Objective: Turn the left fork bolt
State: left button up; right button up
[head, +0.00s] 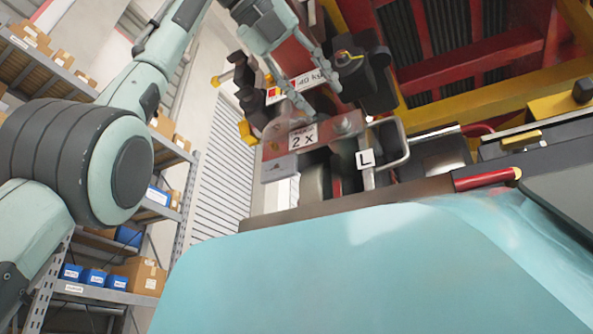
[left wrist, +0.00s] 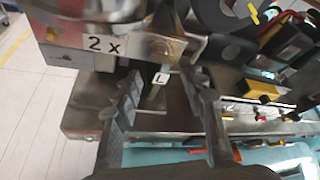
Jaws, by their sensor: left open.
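A small white tag marked L (head: 365,159) sits by a bent metal bar handle (head: 395,148), under the plate labelled 2 x (head: 303,137). I take the handle to be the left fork bolt. Nothing is held. Contact with the bolt cannot be told. My right gripper is out of view.
A pale teal surface (head: 350,265) fills the lower front. Red and yellow frame beams (head: 470,62) stand behind. Shelves with boxes (head: 110,295) are at the left. Open floor (left wrist: 30,110) shows left in the wrist view.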

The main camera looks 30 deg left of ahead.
pick_arm(q)
jog(key=v, duration=0.6)
jog(key=shift+s, duration=0.4)
jog(key=shift+r, duration=0.15)
